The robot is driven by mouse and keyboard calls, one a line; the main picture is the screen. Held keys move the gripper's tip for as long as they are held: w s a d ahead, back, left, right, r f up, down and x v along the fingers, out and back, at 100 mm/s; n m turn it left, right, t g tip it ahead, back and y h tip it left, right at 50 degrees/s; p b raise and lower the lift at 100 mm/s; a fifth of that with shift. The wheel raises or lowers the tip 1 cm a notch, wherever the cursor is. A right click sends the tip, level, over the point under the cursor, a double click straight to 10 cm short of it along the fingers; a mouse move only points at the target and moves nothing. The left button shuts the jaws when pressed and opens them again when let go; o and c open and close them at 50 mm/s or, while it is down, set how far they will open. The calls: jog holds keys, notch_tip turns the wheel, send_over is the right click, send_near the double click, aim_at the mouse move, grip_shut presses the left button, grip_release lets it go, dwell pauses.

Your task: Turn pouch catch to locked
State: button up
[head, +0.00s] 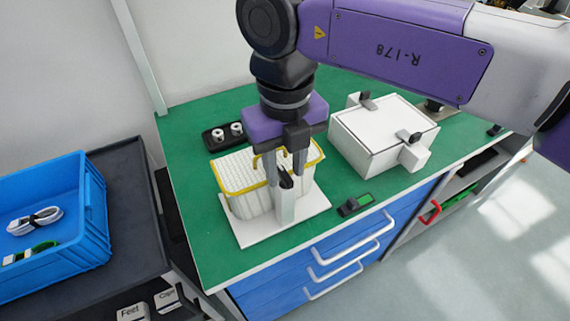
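A white ribbed pouch (243,188) with a yellow rim frame stands on a white base plate (256,238) on the green bench top. A white post (286,207) rises at its front right side, with a small black catch (286,182) on top. My gripper (286,174) points down over the catch. Its two grey fingers are apart, one on each side of the catch; I see no clear contact. The fingers and the yellow frame partly cover the catch, so its exact angle is hard to tell.
A white box (380,138) with black latches stands right of the pouch. A small black-and-green device (355,205) lies near the front edge. A black tray with two white spools (225,136) lies behind. A blue crate (50,262) stands on the dark cart at left.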

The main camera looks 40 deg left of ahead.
aim_at(284, 173)
notch_tip(284, 173, up, 8)
jog(key=shift+f+b, duration=0.1)
jog(key=shift+b, duration=0.2)
dwell(0.3)
dwell(0.4)
